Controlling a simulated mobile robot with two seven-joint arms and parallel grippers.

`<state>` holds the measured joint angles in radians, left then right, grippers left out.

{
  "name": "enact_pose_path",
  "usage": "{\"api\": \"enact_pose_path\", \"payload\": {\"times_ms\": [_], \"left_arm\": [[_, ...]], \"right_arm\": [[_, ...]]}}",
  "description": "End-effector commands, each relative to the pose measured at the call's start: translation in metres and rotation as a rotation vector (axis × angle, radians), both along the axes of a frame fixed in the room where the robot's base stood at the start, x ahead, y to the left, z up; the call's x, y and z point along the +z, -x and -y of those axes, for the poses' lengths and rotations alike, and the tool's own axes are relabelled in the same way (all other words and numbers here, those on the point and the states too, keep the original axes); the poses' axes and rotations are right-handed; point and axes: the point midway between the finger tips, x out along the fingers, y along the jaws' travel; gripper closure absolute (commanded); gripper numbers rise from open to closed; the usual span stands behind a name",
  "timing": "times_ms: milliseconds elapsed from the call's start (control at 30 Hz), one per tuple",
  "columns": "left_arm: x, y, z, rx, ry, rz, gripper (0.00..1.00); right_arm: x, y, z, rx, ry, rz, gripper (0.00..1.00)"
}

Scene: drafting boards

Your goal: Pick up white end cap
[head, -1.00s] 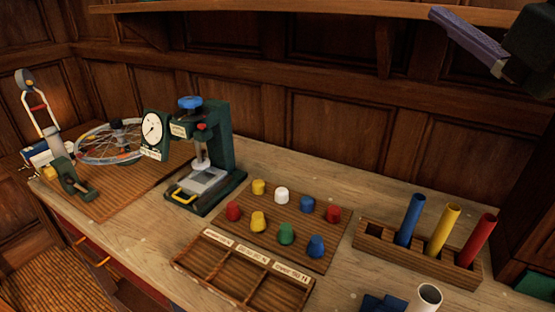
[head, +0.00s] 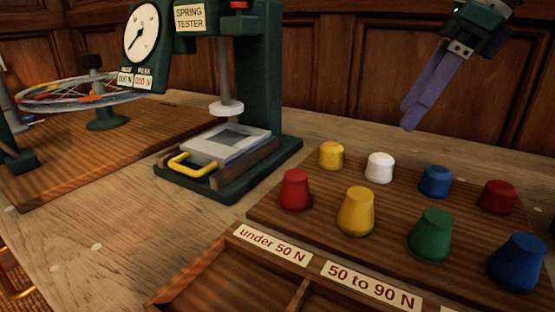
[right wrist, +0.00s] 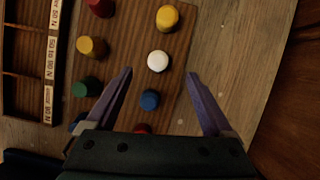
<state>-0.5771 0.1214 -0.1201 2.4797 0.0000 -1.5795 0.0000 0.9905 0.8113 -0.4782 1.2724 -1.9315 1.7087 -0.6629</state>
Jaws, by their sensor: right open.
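The white end cap (head: 379,167) stands upright on a wooden board (head: 300,222) in the back row, between a yellow cap (head: 331,155) and a blue cap (head: 434,181). My right gripper (head: 408,122) hangs above and behind the board, fingers pointing down, open and empty. In the right wrist view the white cap (right wrist: 158,61) lies just beyond the fingertips, and the blue cap (right wrist: 149,99) is between the open fingers (right wrist: 160,73). My left gripper is not in view.
Red (head: 295,190), yellow (head: 356,211), green (head: 430,235) and larger blue (head: 517,262) caps stand in the front row; another red cap (head: 497,196) is at back right. A spring tester (head: 258,95) stands left of the board. A labelled sorting tray (head: 215,276) lies in front.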

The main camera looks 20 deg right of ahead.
Motion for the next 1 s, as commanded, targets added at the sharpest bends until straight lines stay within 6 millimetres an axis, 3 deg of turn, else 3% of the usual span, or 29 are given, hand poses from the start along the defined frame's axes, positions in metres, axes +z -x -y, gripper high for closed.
{"api": "enact_pose_path", "payload": {"times_ms": [600,867,1000], "left_arm": [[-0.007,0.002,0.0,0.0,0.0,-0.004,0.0],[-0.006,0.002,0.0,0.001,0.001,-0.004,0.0],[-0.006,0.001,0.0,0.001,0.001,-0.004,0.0]], "right_arm": [[-0.083,-0.02,-0.022,0.002,-0.007,0.0,0.13],[-0.086,-0.021,-0.022,0.002,-0.004,0.002,0.13],[-0.086,-0.021,-0.022,0.002,-0.004,0.002,0.26]]}}
